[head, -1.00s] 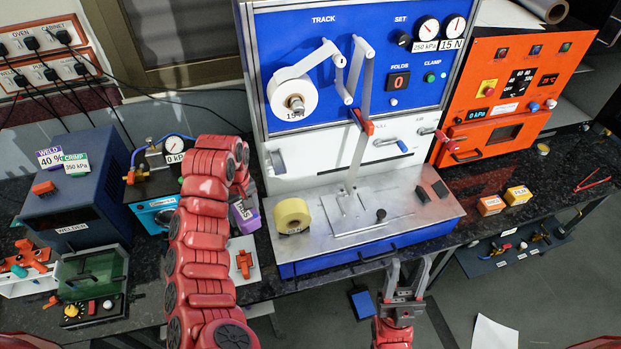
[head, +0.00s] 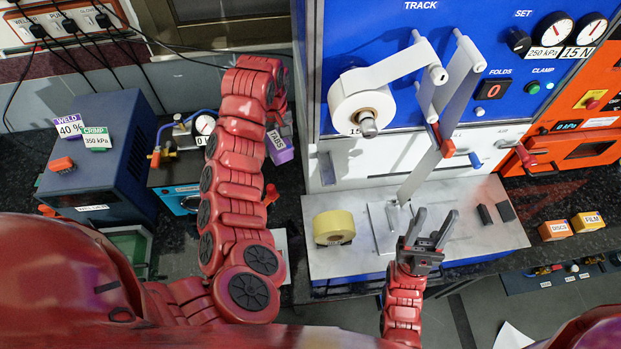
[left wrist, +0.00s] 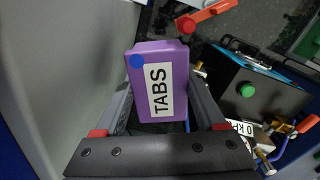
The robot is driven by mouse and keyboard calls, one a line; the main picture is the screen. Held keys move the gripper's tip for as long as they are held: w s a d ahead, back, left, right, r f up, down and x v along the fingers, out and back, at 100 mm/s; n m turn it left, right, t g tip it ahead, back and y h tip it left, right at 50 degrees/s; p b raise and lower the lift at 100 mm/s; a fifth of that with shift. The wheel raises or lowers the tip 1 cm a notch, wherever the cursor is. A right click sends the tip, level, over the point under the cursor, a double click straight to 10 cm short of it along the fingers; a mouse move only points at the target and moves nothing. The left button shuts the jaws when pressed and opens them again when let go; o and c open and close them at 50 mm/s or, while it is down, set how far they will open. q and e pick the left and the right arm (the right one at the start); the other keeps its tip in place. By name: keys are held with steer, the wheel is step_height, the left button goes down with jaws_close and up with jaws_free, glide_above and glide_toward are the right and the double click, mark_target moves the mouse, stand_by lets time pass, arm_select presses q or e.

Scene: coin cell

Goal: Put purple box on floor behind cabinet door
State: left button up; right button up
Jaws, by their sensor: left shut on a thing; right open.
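The purple box (head: 280,147) with a white TABS label shows just right of the end of my left arm in the head view, left of the white panel. In the left wrist view the purple box (left wrist: 148,58) sits between the two fingers of my left gripper (left wrist: 160,98), which is shut on it. My left gripper is mostly hidden behind its own arm in the head view. My right gripper (head: 432,228) is open and empty, in front of the metal tray. I cannot make out a cabinet door in these views.
The blue and white track machine (head: 405,12) stands at the centre right, with a yellow tape roll (head: 334,227) on its metal tray (head: 325,266). A dark blue welder (head: 100,150) and a gauge unit (head: 178,170) are at the left. Grey floor shows at the lower right.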

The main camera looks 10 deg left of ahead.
arm_select(q)
steer(key=shift+s+f, duration=0.2)
steer(key=shift+f, duration=0.1)
steer(key=f+b, duration=0.2)
steer(key=f, duration=0.5)
steer(key=f+b, duration=0.2)
steer(key=f, duration=0.6)
steer(key=f+b, duration=0.2)
steer(key=f, duration=0.5)
steer(key=shift+w+f, duration=0.3)
steer(key=shift+f, duration=1.9)
steer(key=shift+f+p, duration=0.35)
steer(key=shift+f, duration=0.15)
